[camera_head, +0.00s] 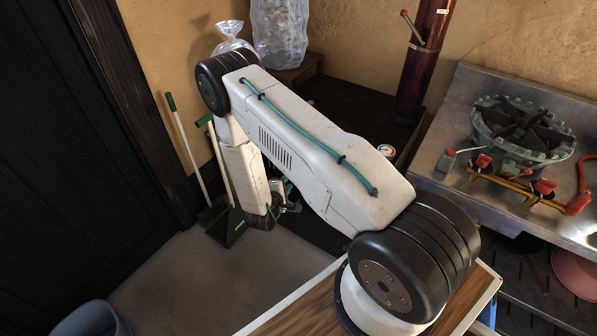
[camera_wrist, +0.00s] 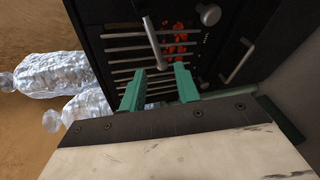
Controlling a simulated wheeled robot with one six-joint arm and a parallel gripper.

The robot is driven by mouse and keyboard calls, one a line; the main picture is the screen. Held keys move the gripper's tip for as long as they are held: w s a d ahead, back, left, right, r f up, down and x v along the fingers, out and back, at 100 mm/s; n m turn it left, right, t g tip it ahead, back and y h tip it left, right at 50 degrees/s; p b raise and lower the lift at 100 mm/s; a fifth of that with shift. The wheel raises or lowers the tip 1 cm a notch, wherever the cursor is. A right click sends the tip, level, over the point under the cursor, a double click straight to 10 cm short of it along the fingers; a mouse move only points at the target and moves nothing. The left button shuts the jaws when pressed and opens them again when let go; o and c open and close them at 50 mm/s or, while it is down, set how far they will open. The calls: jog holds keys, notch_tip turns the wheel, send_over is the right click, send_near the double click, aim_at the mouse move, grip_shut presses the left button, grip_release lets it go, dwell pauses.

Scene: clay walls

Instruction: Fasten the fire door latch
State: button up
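The fire door (camera_wrist: 122,62) shows in the wrist view as a dark panel with pale bars and glowing red embers behind them. A grey metal rod (camera_wrist: 152,36) runs over the bars, its lower end just beyond my fingertips; a round grey knob (camera_wrist: 208,14) sits to its right. I cannot tell which of these is the latch. My gripper (camera_wrist: 160,76) has two green fingers set apart, with nothing seen held between them. In the head view my gripper (camera_head: 285,201) is low beside the dark stove (camera_head: 345,108), whose front is mostly hidden by my arm.
A grey bar handle (camera_wrist: 238,62) is right of the grate. Clear bags of lumps (camera_wrist: 50,75) lie left in the wrist view. A dark red pipe (camera_head: 422,60) rises from the stove. A green dustpan (camera_head: 227,226) stands left of my gripper; a burner (camera_head: 522,130) sits on a metal counter.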

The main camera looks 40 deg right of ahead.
jog(key=x, duration=0.8)
jog(key=shift+s+d+r, duration=0.2)
jog(key=shift+d, duration=0.2)
grip_shut()
